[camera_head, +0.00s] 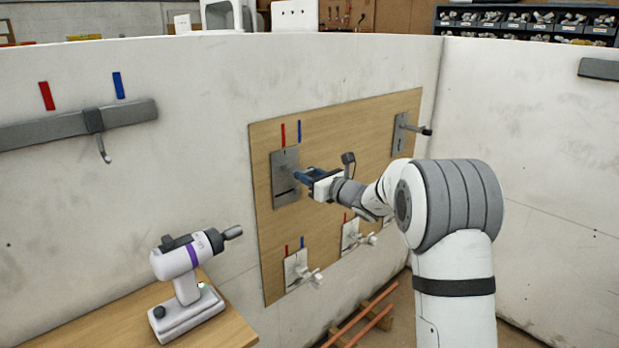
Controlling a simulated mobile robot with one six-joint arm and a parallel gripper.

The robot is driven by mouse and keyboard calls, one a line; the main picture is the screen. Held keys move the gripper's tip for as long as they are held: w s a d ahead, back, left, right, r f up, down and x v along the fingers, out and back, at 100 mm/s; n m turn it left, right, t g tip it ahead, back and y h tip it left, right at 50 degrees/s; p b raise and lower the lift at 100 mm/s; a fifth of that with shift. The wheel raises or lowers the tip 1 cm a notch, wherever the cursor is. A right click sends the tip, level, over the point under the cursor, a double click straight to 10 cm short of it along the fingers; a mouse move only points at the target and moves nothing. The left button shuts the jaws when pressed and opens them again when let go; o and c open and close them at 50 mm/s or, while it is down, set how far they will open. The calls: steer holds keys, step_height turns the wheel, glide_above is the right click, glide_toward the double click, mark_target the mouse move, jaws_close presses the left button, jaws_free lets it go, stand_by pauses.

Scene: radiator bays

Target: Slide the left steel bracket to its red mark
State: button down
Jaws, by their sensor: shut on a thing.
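The left steel bracket (284,191) is a grey upright plate on the wooden board. Above it are a red mark (283,133) on the left and a blue mark (299,130) on the right. A small dark notch at the plate's top edge looks roughly below the red mark; exact alignment is too small to tell. My gripper (302,176), with blue fingers, is at the plate's right side, shut on the bracket. The gripped part is hidden by the fingers.
The right steel bracket (400,139) has a dark knob. White valves (300,271) sit low on the board (262,215). A rail (45,131) with a hook is on the left wall. A drill (185,275) stands on a bench (222,332). Copper-coloured pipes (358,326) lie below.

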steer(key=shift+f, duration=0.15)
steer(key=c, duration=1.2)
jaws_free()
steer(key=shift+d, duration=0.1)
steer(key=shift+c, duration=0.2)
steer(key=v, duration=0.7)
steer(key=shift+s+d, duration=0.25)
